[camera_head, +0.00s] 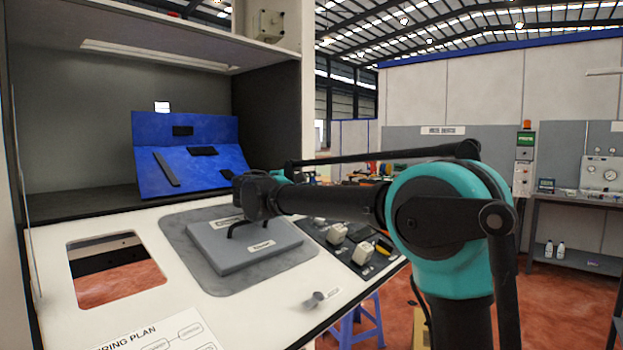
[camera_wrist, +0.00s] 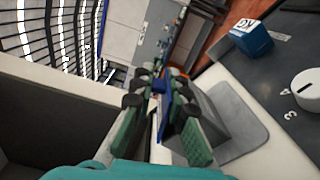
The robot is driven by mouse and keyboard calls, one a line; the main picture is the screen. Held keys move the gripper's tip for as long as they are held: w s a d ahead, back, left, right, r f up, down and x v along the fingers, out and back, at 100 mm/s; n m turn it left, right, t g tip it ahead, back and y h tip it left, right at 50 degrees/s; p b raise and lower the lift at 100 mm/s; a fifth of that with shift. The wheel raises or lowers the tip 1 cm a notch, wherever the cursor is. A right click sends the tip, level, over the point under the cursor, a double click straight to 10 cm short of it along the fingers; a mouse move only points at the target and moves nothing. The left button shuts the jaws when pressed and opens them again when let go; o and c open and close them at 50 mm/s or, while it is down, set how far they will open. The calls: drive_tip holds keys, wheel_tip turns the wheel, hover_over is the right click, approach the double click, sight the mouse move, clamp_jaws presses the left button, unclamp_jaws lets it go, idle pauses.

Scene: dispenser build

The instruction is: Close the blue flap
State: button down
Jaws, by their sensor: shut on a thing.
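A blue panel (camera_head: 190,150) stands in the open cabinet in the head view. It has an upright back part and a lower part sloping toward the front, with several dark pieces on it. Which part is the flap is not clear. My gripper (camera_head: 250,210) is to the right of and in front of the panel, over the grey block. In the wrist view my gripper (camera_wrist: 158,112) has its green-padded fingers close about a small blue piece (camera_wrist: 166,92), mostly hidden. I cannot tell whether this piece belongs to the panel.
A grey block (camera_head: 240,248) lies on a grey mat (camera_head: 185,222) below my gripper. A square opening (camera_head: 112,274) is in the white worktop at left. A dark panel (camera_head: 372,268) with several knobs is at right. The cabinet's side wall (camera_head: 268,115) stands behind my gripper.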

drive_tip(key=shift+f+m, duration=0.2)
drive_tip(key=shift+m, duration=0.4)
drive_tip(key=shift+d, duration=0.1)
drive_tip(key=c, duration=1.6)
unclamp_jaws()
drive_tip(key=shift+s+f, duration=0.1)
drive_tip(key=shift+o, duration=0.2)
